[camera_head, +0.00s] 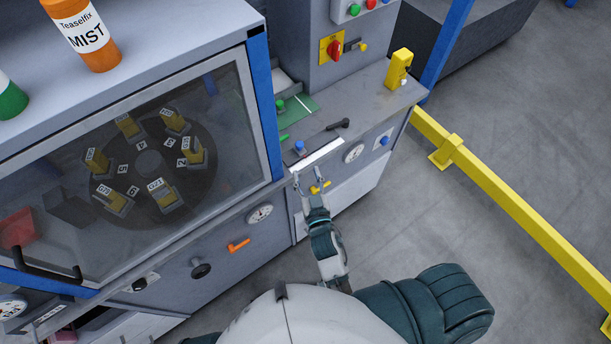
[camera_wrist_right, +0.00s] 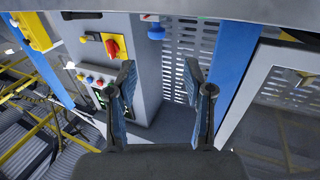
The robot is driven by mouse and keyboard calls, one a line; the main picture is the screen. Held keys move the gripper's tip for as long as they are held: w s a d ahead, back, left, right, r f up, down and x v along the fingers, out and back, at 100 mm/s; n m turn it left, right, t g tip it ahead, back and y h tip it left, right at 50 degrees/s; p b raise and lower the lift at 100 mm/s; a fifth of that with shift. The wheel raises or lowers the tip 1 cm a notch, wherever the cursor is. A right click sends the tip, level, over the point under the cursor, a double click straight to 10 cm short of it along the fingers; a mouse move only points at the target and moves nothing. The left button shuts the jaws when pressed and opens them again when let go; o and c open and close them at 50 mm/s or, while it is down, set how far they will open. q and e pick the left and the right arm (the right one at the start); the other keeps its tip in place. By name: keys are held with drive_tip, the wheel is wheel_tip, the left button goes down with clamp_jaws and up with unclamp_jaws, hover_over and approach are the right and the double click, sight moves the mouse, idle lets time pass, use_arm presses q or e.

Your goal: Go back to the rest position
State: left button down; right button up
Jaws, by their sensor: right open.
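My right gripper (camera_head: 308,184) is open and empty, in front of the grey machine's control ledge (camera_head: 375,90). It is close to a white strip (camera_head: 318,155) on the ledge's front edge; I cannot tell whether they touch. In the right wrist view, the two fingers of my right gripper (camera_wrist_right: 158,76) stand apart with nothing between them. My left gripper is not in view.
A windowed cabinet (camera_head: 262,110) with a round carousel stands at left, an orange bottle (camera_head: 88,35) on top. A red rotary switch (camera_head: 334,49) is on the panel; it also shows in the wrist view (camera_wrist_right: 112,47). A yellow rail (camera_head: 520,212) crosses the floor at right.

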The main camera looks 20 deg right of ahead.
drive_tip(key=s+d+f+g, duration=0.7)
drive_tip(key=s+f+g, duration=0.15)
drive_tip(key=f, duration=0.25)
drive_tip(key=s+d+f+n+g+y, duration=0.1)
drive_tip(key=s+f+g, duration=0.15)
drive_tip(key=s, duration=0.45)
drive_tip(key=s+f+n+g, duration=0.1)
drive_tip(key=s+g, duration=0.3)
drive_tip(key=s, duration=0.2)
wheel_tip(320, 180, down, 24)
drive_tip(key=s, duration=0.1)
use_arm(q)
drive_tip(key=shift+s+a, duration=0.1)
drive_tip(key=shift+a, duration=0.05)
use_arm(e)
drive_tip(key=s+d+f+g, duration=0.1)
drive_tip(key=s+d+f, duration=0.1)
drive_tip(key=s+f, duration=1.2)
wheel_tip(320, 180, down, 2)
drive_tip(key=shift+s+f+n+g, duration=0.25)
drive_tip(key=shift+s+n+g, duration=0.05)
drive_tip(key=shift+n+g, duration=0.1)
